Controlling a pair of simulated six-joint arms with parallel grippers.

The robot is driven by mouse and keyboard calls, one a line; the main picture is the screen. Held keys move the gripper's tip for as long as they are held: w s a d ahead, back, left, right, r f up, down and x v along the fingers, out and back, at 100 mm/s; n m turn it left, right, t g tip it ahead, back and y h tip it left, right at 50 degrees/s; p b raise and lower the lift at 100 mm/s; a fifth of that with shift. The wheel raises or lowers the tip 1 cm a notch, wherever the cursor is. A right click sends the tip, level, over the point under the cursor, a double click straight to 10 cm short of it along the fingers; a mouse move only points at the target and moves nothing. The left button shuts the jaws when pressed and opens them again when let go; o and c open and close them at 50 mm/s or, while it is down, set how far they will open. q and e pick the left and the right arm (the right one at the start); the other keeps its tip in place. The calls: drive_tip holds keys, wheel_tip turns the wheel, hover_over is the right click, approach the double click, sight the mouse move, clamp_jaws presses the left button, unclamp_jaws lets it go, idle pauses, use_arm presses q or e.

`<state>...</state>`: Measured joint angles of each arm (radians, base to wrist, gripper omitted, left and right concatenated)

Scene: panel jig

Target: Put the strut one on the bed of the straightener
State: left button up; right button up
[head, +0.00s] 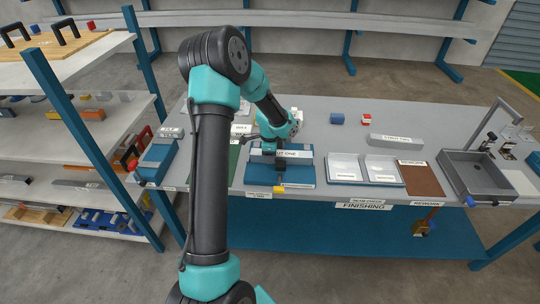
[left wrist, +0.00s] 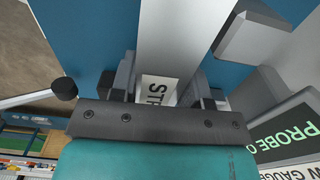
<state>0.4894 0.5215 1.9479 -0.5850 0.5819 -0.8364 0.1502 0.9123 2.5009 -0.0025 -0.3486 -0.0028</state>
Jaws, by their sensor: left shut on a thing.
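Strut one (head: 302,154) is a light grey bar with a white label, lying crosswise over the blue bed of the straightener (head: 300,176) in the head view. My left gripper (head: 280,166) points down over the bed and is shut on the strut. In the left wrist view the strut (left wrist: 172,40) runs between the two fingers, its label partly hidden by the gripper body. Blue surface shows beyond it. I cannot tell whether the strut touches the bed or hangs just above it. My right gripper is not in view.
A second labelled grey bar (head: 390,141) lies at the back right. Two pale trays (head: 345,167), a brown rework mat (head: 415,180) and a grey sink (head: 478,172) stand to the right. In the left wrist view a grey block (left wrist: 252,38) and a probe screen (left wrist: 285,125) are close by.

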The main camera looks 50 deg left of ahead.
use_arm(q)
drive_tip(key=shift+f, duration=0.1)
drive_tip(key=o, duration=1.2)
wheel_tip(320, 180, up, 12)
drive_tip(key=shift+r, duration=0.1)
